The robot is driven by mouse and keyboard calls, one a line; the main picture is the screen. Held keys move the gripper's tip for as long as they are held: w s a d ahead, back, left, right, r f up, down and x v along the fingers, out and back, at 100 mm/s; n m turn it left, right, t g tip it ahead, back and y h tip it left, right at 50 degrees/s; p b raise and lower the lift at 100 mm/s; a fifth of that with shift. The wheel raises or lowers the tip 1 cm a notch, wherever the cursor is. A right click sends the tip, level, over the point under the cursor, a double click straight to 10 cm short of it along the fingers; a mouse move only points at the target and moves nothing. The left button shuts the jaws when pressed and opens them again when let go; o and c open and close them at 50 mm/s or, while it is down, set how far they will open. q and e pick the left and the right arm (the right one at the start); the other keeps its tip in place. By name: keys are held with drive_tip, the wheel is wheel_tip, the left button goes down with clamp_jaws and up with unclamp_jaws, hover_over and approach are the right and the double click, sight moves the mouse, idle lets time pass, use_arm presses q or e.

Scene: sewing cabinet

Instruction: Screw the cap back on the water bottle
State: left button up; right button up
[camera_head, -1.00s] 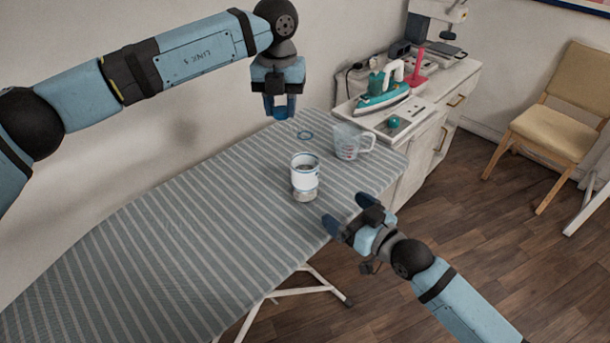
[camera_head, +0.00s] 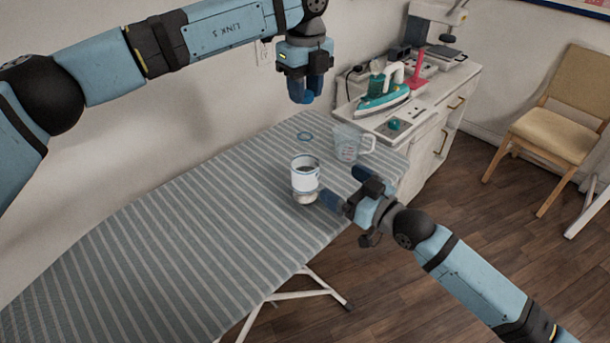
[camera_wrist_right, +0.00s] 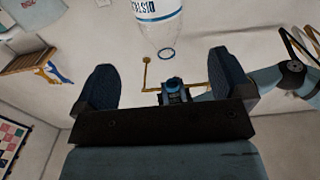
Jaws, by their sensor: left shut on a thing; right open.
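The water bottle (camera_head: 305,179) stands upright on the striped ironing board, clear with a white label. A blue ring (camera_head: 304,136) appears to be its open mouth. In the right wrist view the bottle (camera_wrist_right: 158,12) hangs upside down at the top, its blue-ringed mouth pointing down the picture. My left gripper (camera_head: 304,94) is above the mouth, apart from it, shut on a bright blue cap (camera_wrist_right: 174,81), mostly hidden by the fingers. My right gripper (camera_head: 346,186) is open at the bottle's right, both fingers apart; whether one touches the bottle cannot be told.
A clear measuring jug (camera_head: 347,143) stands behind and right of the bottle. A teal iron (camera_head: 384,97) is on the white cabinet (camera_head: 425,130) beyond. A chair (camera_head: 558,110) stands far right. The left part of the ironing board (camera_head: 160,250) is clear.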

sight(314, 165)
drive_tip(key=x, duration=1.2)
drive_tip(key=c, duration=1.3)
use_arm(q)
drive_tip(key=shift+f, duration=2.5)
use_arm(e)
drive_tip(key=shift+c, duration=0.2)
